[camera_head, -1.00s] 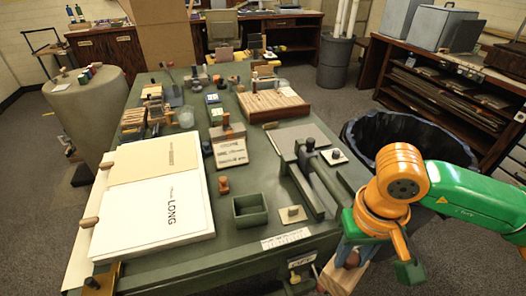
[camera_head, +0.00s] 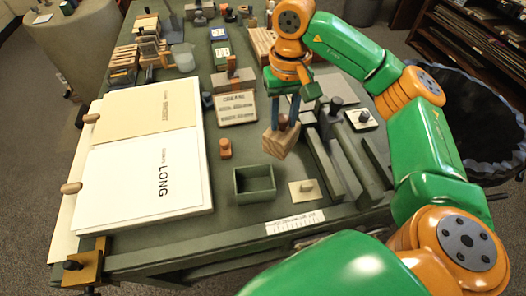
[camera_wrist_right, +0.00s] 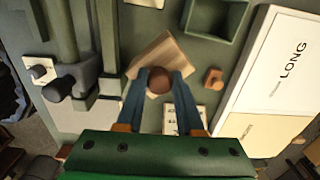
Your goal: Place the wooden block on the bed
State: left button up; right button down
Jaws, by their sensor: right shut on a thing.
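The wooden block (camera_head: 280,143) is pale, striped wood and hangs tilted below my right gripper (camera_head: 284,122), above the green table. In the right wrist view the block (camera_wrist_right: 165,50) has a round brown knob, and the fingers of my right gripper (camera_wrist_right: 159,82) are closed around that knob. A grey device with long parallel bars (camera_head: 338,165), perhaps the bed, lies just right of the block. A flat grey plate is behind it, partly hidden by my arm. I cannot tell for certain which part is the bed. My left gripper is not in view.
A small open green box (camera_head: 255,183) and a pale square with a knob (camera_head: 304,190) are in front of the block. An orange-brown peg (camera_head: 225,148) stands left. A large white board (camera_head: 140,190) covers the table's left side. A lettered card (camera_head: 236,108) lies behind.

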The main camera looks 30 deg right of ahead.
aim_at(284, 130)
jog(key=f, duration=0.6)
jog(key=shift+s, duration=0.2)
jog(key=shift+f, duration=0.1)
jog(key=shift+f, duration=0.15)
jog(key=c, duration=0.5)
grip_release()
jog(key=shift+c, duration=0.2)
jog(key=shift+r, duration=0.2)
